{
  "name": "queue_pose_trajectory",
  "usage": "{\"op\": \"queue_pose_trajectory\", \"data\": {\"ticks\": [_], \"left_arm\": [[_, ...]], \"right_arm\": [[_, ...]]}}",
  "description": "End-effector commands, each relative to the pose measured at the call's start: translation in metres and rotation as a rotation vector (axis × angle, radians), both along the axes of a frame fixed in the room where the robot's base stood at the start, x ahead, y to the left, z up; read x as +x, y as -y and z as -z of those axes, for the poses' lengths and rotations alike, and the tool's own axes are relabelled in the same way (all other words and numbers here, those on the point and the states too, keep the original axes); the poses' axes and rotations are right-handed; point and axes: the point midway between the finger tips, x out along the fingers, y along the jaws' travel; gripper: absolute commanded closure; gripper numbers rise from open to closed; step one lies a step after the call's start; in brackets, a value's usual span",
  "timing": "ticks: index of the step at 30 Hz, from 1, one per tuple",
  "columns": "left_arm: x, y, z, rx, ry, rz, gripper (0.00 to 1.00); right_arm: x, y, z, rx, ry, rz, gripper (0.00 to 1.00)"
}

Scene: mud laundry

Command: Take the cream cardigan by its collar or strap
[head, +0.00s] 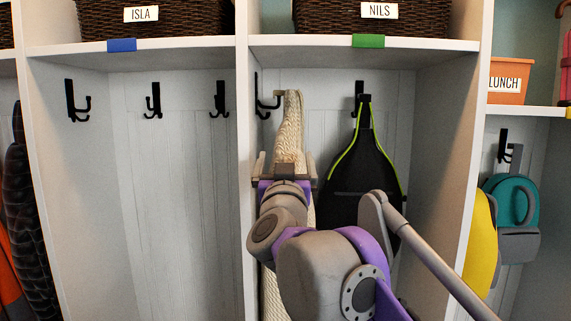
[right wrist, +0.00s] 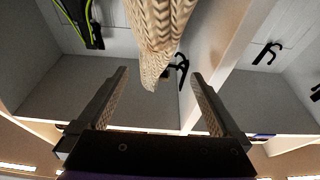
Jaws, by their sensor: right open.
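The cream cardigan (head: 291,125), a braided knit, hangs narrow from a black hook (head: 268,102) in the NILS cubby. My right gripper (head: 286,167) is in front of its upper part, with a finger on each side in the head view. In the right wrist view the cardigan (right wrist: 158,38) comes down from the top edge, and its narrow end lies between the lines of the two open fingers (right wrist: 160,76). No finger visibly touches it. My right arm hides much of the cardigan's lower part in the head view. My left gripper is out of view.
A black bag with green trim (head: 362,165) hangs close on the right. White dividers (head: 243,150) flank the cubby, and a shelf (head: 360,44) with a NILS basket (head: 372,18) is above. The ISLA cubby on the left has bare hooks (head: 153,100).

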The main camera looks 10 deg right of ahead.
Motion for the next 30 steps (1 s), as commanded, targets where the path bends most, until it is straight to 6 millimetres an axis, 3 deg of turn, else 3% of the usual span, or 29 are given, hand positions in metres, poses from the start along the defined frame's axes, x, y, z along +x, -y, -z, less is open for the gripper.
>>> {"op": "queue_pose_trajectory", "data": {"ticks": [18, 30], "left_arm": [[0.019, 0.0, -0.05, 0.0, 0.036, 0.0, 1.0], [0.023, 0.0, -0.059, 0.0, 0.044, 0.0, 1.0]], "right_arm": [[0.078, 0.016, -0.03, 0.0, 0.003, 0.0, 0.0], [0.093, 0.019, -0.029, 0.0, -0.001, -0.002, 0.0]]}}
